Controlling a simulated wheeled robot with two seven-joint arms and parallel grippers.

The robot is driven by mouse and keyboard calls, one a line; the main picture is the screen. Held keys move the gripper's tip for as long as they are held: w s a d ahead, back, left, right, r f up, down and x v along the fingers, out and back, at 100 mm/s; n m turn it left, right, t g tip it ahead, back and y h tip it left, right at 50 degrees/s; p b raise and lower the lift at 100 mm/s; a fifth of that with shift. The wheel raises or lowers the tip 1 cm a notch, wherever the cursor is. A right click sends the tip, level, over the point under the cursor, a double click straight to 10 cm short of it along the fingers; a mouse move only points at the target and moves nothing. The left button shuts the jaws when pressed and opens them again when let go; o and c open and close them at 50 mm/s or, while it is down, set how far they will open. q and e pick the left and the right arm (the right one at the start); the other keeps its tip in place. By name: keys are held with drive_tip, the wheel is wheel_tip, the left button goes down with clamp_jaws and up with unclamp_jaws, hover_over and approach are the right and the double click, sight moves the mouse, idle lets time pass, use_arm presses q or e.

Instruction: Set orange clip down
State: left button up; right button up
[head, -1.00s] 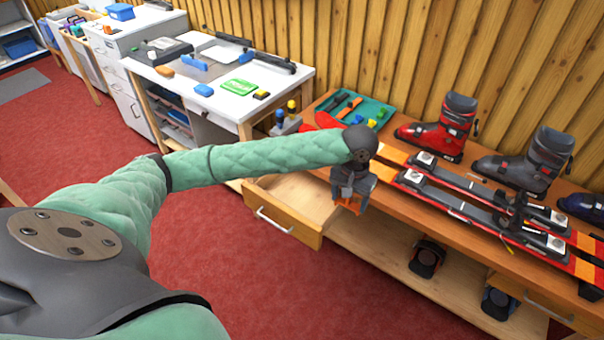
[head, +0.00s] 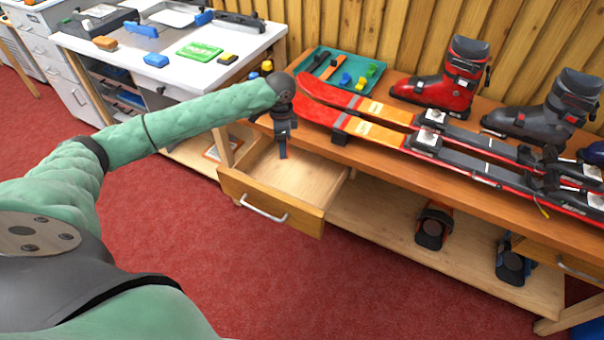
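My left gripper (head: 283,153) hangs nose-down over the left back part of an open wooden drawer (head: 263,207) in the bench. A narrow bluish strip shows at its tip; the fingers are too small and edge-on to tell open from shut. I cannot make out an orange clip at the gripper or on the bare drawer floor. A teal tray (head: 312,78) on the bench holds a black strap, an orange strap (head: 329,68), and small blue, yellow and green pieces. My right gripper is out of view.
Two orange-red skis (head: 372,133) lie along the bench, close right of the gripper. A red boot (head: 440,85) and a grey boot (head: 550,112) stand behind them. A white table (head: 225,45) with tools is at the left. The drawer floor looks clear.

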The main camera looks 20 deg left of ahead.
sight(269, 173)
use_arm(q)
drive_tip(key=w+a+f+m+b, duration=0.3)
drive_tip(key=a+f+m+b, duration=0.3)
drive_tip(key=a+f, duration=0.25)
drive_tip(key=shift+m, duration=0.3)
wheel_tip(269, 173, down, 10)
drive_tip(key=shift+r, duration=0.2)
drive_tip(key=shift+s, duration=0.1)
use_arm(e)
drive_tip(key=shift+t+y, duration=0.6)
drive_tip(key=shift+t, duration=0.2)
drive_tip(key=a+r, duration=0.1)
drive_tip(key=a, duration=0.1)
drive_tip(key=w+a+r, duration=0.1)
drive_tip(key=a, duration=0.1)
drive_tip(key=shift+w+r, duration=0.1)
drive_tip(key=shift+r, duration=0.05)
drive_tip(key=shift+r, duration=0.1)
use_arm(q)
drive_tip(key=o, duration=0.7)
drive_tip(key=shift+f, duration=0.1)
drive_tip(key=shift+c, duration=0.2)
drive_tip(key=o, duration=0.3)
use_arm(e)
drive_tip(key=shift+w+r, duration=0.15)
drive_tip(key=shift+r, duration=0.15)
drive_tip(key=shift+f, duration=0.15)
